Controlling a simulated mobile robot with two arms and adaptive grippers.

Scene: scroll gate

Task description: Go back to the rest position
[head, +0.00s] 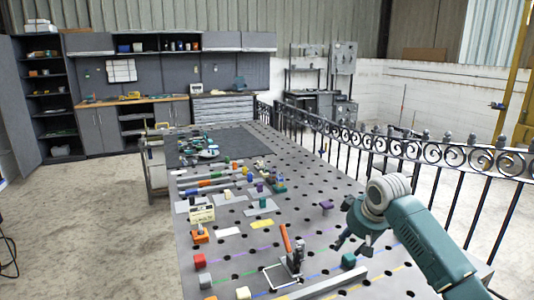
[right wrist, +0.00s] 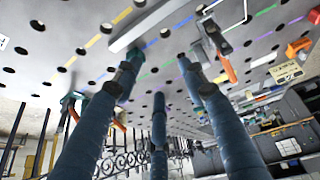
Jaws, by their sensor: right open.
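My right gripper (head: 356,240) comes in from the right in the head view, over the right side of the perforated metal table (head: 330,232). Its fingers are spread, with nothing between them. In the right wrist view the fingers of my right gripper (right wrist: 157,105) stand apart, with table surface and the fence showing between them. A toggle clamp with an orange handle (head: 287,240) stands on the table to the left of the gripper; the clamp also shows in the right wrist view (right wrist: 217,42). My left gripper is in neither view.
A teal cube (head: 348,260) and a long grey bar (head: 322,285) lie near the gripper. A black scroll fence (head: 400,149) runs along the right. Open floor lies left.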

